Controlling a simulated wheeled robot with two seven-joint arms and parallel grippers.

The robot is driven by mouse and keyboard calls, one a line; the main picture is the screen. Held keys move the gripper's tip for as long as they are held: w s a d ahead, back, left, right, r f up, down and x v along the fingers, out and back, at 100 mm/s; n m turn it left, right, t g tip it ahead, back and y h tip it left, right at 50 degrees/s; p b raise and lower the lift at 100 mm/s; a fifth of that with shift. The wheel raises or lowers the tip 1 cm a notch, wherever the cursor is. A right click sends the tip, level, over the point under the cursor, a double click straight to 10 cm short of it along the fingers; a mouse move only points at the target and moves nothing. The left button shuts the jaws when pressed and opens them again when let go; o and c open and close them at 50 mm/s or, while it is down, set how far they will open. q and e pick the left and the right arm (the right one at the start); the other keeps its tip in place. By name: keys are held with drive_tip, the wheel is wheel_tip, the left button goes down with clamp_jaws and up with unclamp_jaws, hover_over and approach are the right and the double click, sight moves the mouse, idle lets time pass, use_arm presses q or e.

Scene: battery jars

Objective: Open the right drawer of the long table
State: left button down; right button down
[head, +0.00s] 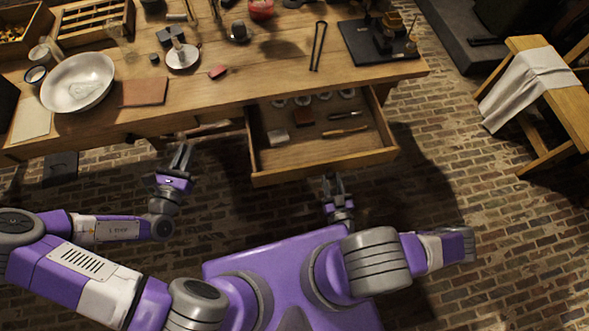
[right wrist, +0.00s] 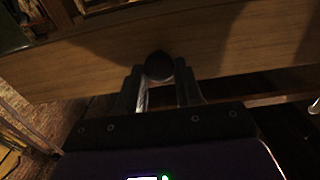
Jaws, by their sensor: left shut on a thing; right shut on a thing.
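The right drawer (head: 325,160) of the long table (head: 280,82) stands pulled well out, its inside showing. My right gripper (head: 333,182) is at the middle of the drawer front. In the right wrist view, the dark round knob (right wrist: 159,66) sits between the fingers of this gripper, against the wooden drawer front (right wrist: 245,45). It is shut on the knob. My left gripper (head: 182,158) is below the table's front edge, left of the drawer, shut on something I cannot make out.
The drawer holds a pale block (head: 278,137), a brown block (head: 304,117), thin tools and several round items at the back. A white bowl (head: 77,82) and several tools stand on the table. A stool with a cloth (head: 530,85) is at the right. The brick floor between is clear.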

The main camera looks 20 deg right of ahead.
drive_tip(key=shift+s+f, duration=0.15)
drive_tip(key=c, duration=0.8)
unclamp_jaws()
drive_tip(key=shift+o, duration=0.2)
drive_tip(key=s, duration=1.2)
drive_tip(key=shift+a, duration=0.45)
